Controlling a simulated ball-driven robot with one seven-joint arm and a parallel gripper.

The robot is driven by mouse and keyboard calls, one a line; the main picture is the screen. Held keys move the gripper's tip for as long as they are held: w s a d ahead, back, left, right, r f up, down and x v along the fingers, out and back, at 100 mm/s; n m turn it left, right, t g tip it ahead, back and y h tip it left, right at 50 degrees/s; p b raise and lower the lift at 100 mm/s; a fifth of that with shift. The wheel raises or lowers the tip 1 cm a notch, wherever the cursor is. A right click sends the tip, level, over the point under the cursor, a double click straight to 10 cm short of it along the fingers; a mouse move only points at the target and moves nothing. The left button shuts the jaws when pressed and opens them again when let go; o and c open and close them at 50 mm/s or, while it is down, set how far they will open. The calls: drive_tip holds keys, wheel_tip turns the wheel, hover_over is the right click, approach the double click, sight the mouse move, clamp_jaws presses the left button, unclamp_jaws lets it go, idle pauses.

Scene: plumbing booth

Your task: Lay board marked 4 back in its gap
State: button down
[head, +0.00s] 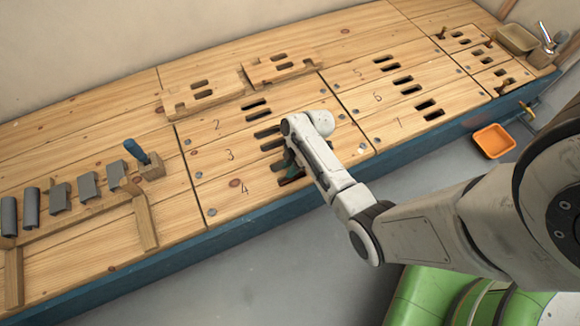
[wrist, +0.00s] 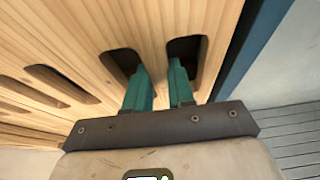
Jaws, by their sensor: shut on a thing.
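The board marked 4 (head: 225,203) is pale wood and lies along the front edge of the bench top, in line with the boards marked 2 and 3. My gripper (head: 288,172) reaches down onto it, and my arm hides its right middle part. In the wrist view, the green fingers of my gripper (wrist: 160,72) enter two dark hand slots and are shut on the wood bridge (wrist: 156,48) between them. I cannot tell whether the board sits fully flush.
Two loose slotted boards (head: 205,97) (head: 280,68) lie on top behind board 2. Grey pipe pieces (head: 60,195) and a blue-handled tool (head: 138,152) are at left. An orange tray (head: 493,142) is on the floor at right. The blue bench edge (head: 400,150) runs along the front.

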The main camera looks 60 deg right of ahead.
drive_tip(key=shift+f, duration=0.1)
drive_tip(key=c, duration=0.9)
unclamp_jaws()
drive_tip(key=p+v, duration=0.5)
drive_tip(key=v, duration=0.5)
drive_tip(key=shift+s+d+r, duration=0.15)
drive_tip(key=shift+r, duration=0.15)
drive_tip(key=s+a+r+m+g+h, duration=0.1)
drive_tip(key=s+a+r+m+h, duration=0.3)
drive_tip(key=s+a+r+m, duration=1)
drive_tip(key=r+p, duration=1)
drive_tip(key=w+r+n+p, duration=0.1)
drive_tip(key=r+p, duration=0.9)
drive_tip(key=p, duration=0.1)
drive_tip(key=w+r+n+p, duration=0.1)
drive_tip(key=r+p, duration=0.9)
drive_tip(key=shift+w+a+p, duration=0.25)
drive_tip(key=shift+a+p, duration=0.1)
drive_tip(key=shift+a, duration=0.05)
